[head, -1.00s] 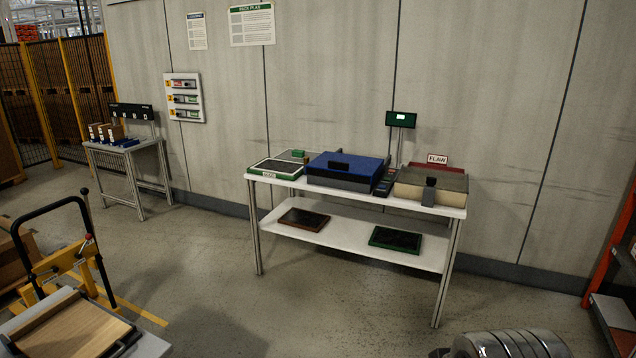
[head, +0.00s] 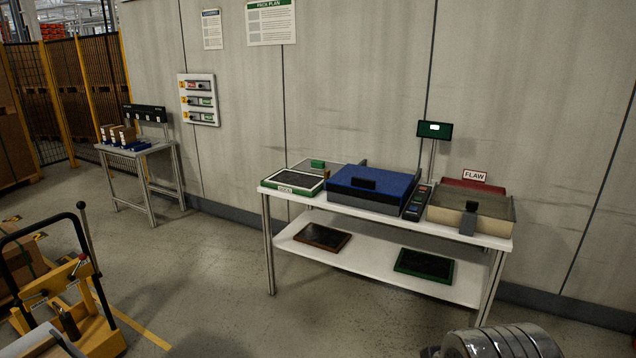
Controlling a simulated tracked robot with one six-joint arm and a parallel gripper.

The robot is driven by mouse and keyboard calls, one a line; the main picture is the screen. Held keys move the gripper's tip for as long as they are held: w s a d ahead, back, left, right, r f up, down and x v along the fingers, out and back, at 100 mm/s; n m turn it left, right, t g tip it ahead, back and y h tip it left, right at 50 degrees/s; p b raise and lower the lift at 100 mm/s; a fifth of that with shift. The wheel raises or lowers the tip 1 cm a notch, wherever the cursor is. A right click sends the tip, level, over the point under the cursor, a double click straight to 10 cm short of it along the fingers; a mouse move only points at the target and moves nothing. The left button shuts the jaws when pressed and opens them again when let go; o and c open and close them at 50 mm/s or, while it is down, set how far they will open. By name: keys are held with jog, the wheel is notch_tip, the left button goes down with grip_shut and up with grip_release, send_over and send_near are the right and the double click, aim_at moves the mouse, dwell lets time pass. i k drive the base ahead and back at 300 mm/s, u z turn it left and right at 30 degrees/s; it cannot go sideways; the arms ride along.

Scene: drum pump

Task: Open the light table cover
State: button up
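A white two-level table (head: 390,252) stands against the wall, right of centre. I cannot tell for sure which of these is the light table. My gripper is not in view.
A green-framed tray (head: 294,184) is at the table's left; a dark keypad unit (head: 417,202) stands between the boxes. Two dark trays lie on the lower shelf. A yellow cart (head: 90,325) is at left. The floor before the table is clear.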

aim_at(388, 187)
jog(key=u, duration=0.15)
jog(key=i, duration=3.5)
